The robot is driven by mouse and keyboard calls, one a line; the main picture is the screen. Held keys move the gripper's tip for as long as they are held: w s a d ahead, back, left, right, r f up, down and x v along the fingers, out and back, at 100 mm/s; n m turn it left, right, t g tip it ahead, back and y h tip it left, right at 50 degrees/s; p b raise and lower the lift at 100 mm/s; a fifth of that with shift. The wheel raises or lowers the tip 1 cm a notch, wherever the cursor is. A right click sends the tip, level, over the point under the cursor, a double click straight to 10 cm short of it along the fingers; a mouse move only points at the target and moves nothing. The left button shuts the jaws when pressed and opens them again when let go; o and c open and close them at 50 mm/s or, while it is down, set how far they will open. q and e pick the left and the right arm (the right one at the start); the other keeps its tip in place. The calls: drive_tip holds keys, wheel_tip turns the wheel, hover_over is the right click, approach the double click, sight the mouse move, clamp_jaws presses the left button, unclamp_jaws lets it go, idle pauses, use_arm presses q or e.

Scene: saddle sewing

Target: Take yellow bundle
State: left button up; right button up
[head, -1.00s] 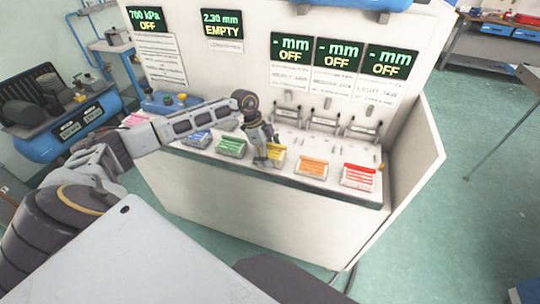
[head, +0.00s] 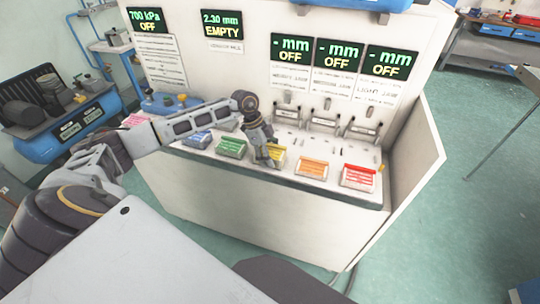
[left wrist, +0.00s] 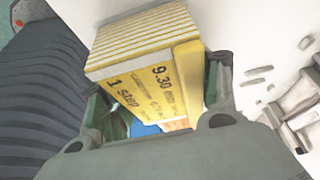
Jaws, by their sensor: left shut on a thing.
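The yellow bundle (head: 277,154) is in the row of coloured bundles along the front ledge of the white machine, between the green and orange ones. My left gripper (head: 268,160) reaches down to it from above and partly covers it. In the left wrist view the bundle (left wrist: 150,62) is between the two fingers of my left gripper (left wrist: 155,100), which is shut on it. Its label reads "9.30 mm" and "1 step". I cannot tell whether it is clear of its holder. My right gripper is not in view.
A green bundle (head: 231,147) and a blue one (head: 197,139) are left of the yellow one. An orange bundle (head: 312,168) and a red one (head: 358,176) are to its right. The white machine's panel (head: 260,62) with displays rises behind.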

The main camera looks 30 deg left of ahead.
use_arm(q)
drive_tip(key=shift+r, duration=0.15)
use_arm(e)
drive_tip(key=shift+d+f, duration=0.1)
use_arm(q)
drive_tip(key=shift+r, duration=0.2)
wheel_tip(320, 180, up, 21)
drive_tip(key=b, duration=0.1)
wheel_tip(320, 180, up, 7)
hover_over(270, 150)
drive_tip(key=shift+s+d, duration=0.1)
drive_tip(key=shift+s, duration=0.05)
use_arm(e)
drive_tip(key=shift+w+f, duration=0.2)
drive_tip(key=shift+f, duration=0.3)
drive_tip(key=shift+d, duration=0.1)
